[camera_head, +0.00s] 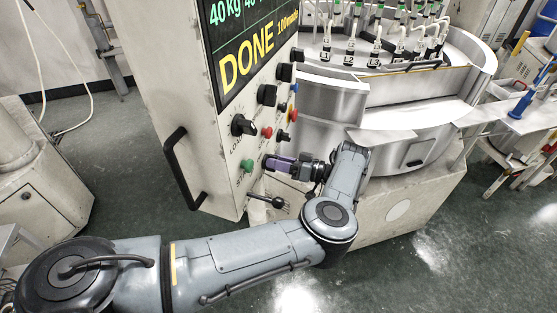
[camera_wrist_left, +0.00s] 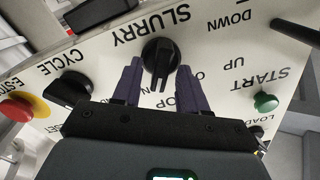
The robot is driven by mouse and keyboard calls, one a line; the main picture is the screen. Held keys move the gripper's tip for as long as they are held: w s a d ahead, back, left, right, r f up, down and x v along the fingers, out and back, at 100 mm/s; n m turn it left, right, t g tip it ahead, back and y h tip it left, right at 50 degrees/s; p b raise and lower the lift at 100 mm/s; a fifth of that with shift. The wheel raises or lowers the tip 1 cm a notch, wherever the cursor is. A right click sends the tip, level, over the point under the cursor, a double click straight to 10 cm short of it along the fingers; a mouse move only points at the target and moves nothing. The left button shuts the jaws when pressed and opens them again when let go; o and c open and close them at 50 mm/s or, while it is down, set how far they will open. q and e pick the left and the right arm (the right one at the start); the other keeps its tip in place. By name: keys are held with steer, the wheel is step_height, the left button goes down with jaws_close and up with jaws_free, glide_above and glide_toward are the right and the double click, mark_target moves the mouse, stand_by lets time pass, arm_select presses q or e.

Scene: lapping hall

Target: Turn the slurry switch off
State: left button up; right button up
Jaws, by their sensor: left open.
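The slurry switch (camera_wrist_left: 158,60) is a black rotary knob on the white control panel, under an upside-down SLURRY label in the left wrist view. Its ridge points down the picture, between my fingers; the position labels there are partly covered. My left gripper (camera_wrist_left: 158,78) is open, with one purple finger on each side of the knob. I cannot tell whether the fingers touch it. In the head view my left gripper (camera_head: 277,163) is at the lower part of the panel face, where the knob is mostly hidden. My right gripper is in neither view.
The control cabinet (camera_head: 160,60) shows DONE on its screen. Near the switch are a CYCLE knob (camera_wrist_left: 70,88), a red emergency stop (camera_wrist_left: 15,108), a green START button (camera_wrist_left: 265,102) and a black lever (camera_head: 278,202). The steel lapping machine (camera_head: 400,100) stands behind my arm.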

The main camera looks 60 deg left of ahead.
arm_select(q)
jaws_close()
stand_by(0.3)
steer(key=shift+s+d+f+n+b, duration=0.1)
steer(key=shift+n+b, duration=1.9)
steer(key=shift+b, duration=0.8)
steer(key=shift+s+d+r+n+b, duration=0.1)
steer(key=shift+n+b, duration=1.9)
steer(key=shift+b, duration=0.75)
steer(key=shift+s+d+f+n+b, duration=0.1)
steer(key=shift+n+b, duration=1.9)
steer(key=shift+b, duration=0.8)
